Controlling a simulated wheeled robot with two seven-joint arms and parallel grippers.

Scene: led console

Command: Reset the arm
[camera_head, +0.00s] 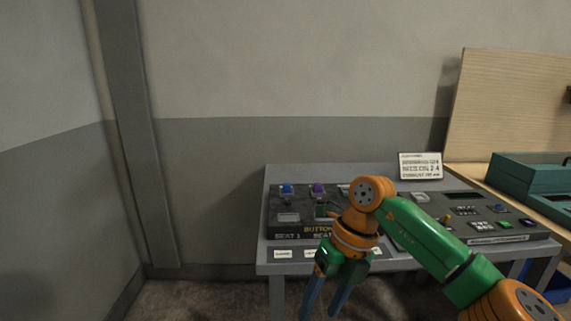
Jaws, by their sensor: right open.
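My right arm, green and orange, comes in from the lower right. Its gripper (326,297) hangs downward in front of the table's front edge, with its two bluish fingers apart and nothing seen between them. The wrist hides part of the dark console (408,240) on the grey table (345,172). A blue button (287,188) and a purple button (319,188) show at the console's back left. My left gripper is not in the picture.
A white sign card (420,166) stands at the table's back. A wooden board (508,105) and teal box (525,178) are at the right. Small labels (283,254) lie along the table's front edge. The floor and wall at left are clear.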

